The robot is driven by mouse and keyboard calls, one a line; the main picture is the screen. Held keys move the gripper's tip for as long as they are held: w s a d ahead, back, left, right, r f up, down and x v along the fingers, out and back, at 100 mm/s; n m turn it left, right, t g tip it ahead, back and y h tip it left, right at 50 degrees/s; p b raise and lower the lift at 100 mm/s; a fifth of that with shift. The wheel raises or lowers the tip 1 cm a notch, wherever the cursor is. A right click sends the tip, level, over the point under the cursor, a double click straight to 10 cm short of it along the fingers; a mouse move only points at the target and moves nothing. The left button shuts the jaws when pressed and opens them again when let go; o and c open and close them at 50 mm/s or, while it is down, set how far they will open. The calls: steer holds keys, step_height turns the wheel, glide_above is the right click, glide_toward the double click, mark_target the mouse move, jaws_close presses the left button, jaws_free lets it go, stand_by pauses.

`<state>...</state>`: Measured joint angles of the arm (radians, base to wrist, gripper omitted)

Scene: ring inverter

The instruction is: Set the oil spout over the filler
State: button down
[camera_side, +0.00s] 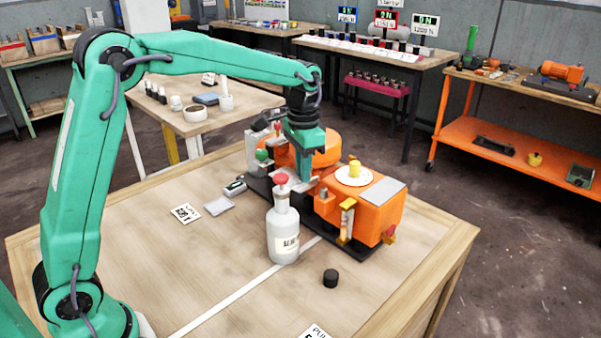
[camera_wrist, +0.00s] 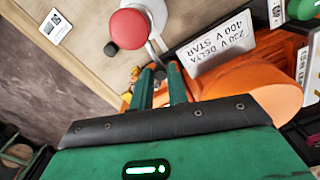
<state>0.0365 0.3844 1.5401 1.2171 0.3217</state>
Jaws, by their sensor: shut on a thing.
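A white oil bottle (camera_side: 283,236) with a red top (camera_side: 281,179) is upright in front of the machine in the side view. Its red top (camera_wrist: 129,28) is large in the wrist view, just beyond my fingertips. My gripper (camera_wrist: 161,74) is shut, with a thin grey part at the bottle's neck between its fingers. In the side view my gripper (camera_side: 302,174) is behind the bottle, pointing down. Whether the bottle's base touches the table is unclear. An orange housing (camera_side: 375,211) carries a yellow plug (camera_side: 354,169) on a white disc. I cannot tell which part is the filler.
An orange motor (camera_side: 325,147) is behind my gripper. A plate marked 230 V DELTA, 400 V STAR (camera_wrist: 222,38) is close right of my fingers in the wrist view. A black cap (camera_side: 330,278) and cards (camera_side: 186,213) lie on the table. The left front tabletop is mostly clear.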

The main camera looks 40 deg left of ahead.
steer(key=shift+s+d+m, duration=0.15)
steer(key=shift+d+m, duration=0.25)
steer(key=shift+m, duration=0.4)
steer(key=shift+s+d+m, duration=0.1)
steer(key=shift+d+m, duration=0.3)
steer(key=shift+m, duration=0.4)
steer(key=c, duration=1.4)
jaws_free()
steer(key=shift+o, duration=0.2)
steer(key=shift+r, duration=0.15)
step_height(320, 180, up, 8)
steer(key=shift+f, duration=0.2)
